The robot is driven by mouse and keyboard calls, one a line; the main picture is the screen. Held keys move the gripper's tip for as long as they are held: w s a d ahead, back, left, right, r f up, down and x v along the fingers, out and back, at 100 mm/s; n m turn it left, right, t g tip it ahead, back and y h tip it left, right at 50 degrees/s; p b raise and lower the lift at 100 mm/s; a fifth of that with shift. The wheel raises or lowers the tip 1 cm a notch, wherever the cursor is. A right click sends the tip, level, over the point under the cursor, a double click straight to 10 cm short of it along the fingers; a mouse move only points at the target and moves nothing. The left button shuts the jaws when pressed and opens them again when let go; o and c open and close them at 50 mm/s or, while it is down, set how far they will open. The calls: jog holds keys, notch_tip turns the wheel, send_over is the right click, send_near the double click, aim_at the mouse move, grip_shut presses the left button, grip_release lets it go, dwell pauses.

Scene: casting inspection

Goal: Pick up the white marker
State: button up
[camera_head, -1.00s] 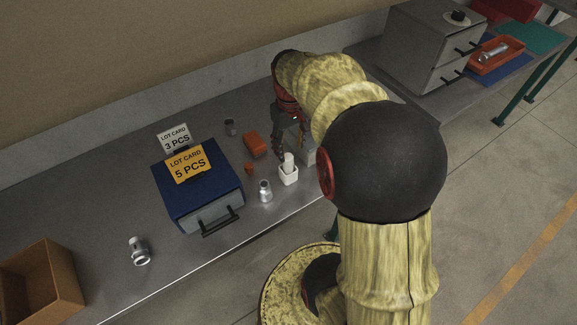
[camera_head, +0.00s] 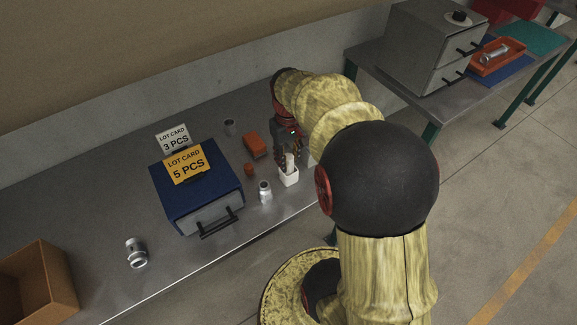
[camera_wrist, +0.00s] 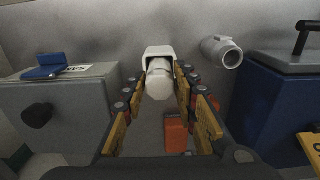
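The white marker (camera_head: 290,163) stands upright in a small white cup (camera_head: 289,179) near the front edge of the bench. In the wrist view the marker (camera_wrist: 159,80) lies between my fingertips, with the white cup (camera_wrist: 159,51) at its far end. My gripper (camera_head: 287,152) is at the marker's upper part, above the cup. In the wrist view my gripper (camera_wrist: 160,85) is open, with one finger on each side of the marker. Whether either finger touches it is hard to tell.
An orange block (camera_head: 255,146), a small orange piece (camera_head: 249,170) and a silver fitting (camera_head: 265,192) are left of the cup. A blue-topped box (camera_head: 198,203) with lot cards stands farther left. Another fitting (camera_head: 137,253) and a brown bin (camera_head: 38,284) are beyond it.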

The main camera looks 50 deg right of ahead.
jog(key=c, duration=0.6)
grip_shut()
jog(key=shift+r, duration=0.5)
notch_tip(320, 180, up, 6)
jog(key=p, duration=0.2)
jog(key=shift+r+p, duration=0.25)
jog(key=shift+p, duration=0.1)
jog(key=s+a+p, duration=0.1)
jog(key=s+a, duration=0.1)
jog(key=a, duration=0.6)
jog(key=s+a+p, duration=0.2)
jog(key=s+a, duration=0.1)
jog(key=a, duration=0.6)
jog(key=shift+s+f, duration=0.25)
jog(key=shift+o, duration=2.2)
grip_release()
grip_shut()
